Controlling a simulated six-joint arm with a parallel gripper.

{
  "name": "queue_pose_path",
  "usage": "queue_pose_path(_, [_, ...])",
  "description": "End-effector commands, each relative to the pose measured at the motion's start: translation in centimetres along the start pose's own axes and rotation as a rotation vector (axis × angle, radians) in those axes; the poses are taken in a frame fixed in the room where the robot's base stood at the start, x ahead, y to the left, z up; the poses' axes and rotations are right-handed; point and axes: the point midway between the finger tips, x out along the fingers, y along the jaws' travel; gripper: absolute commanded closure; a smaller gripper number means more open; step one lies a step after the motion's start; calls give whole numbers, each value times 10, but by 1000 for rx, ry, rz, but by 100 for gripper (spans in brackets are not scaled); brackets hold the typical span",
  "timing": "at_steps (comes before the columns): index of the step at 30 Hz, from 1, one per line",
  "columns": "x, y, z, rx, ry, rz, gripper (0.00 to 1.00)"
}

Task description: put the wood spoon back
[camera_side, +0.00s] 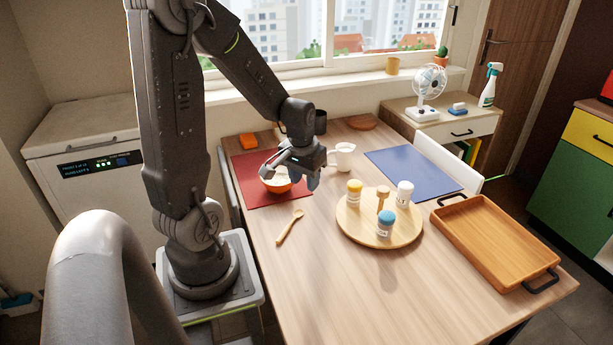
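The wood spoon (289,227) lies flat on the wooden table, left of the round board, with its bowl end toward the back right. My gripper (292,175) is above and behind the spoon, over or beside an orange bowl (277,185) with pale contents. Its fingers look spread apart and nothing shows between them. The spoon is apart from the gripper. Part of the bowl is hidden by the gripper.
A round board (352,228) holds several jars and a small wooden piece. A wooden tray (505,262) is at right. A red mat (248,163), a blue mat (412,168) and a white jug (342,156) are farther back. The table's front (330,305) is clear.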

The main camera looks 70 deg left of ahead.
Motion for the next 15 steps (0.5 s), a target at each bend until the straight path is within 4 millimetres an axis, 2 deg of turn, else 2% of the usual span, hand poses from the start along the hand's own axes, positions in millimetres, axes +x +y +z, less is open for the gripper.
queue_pose_path(1, [-24,23,4,71,50,8,60])
queue_pose_path(6, [-90,81,38,270,178,53,60])
queue_pose_path(10, [-131,110,76,406,265,104,60])
queue_pose_path(15, [-162,125,116,525,338,163,60])
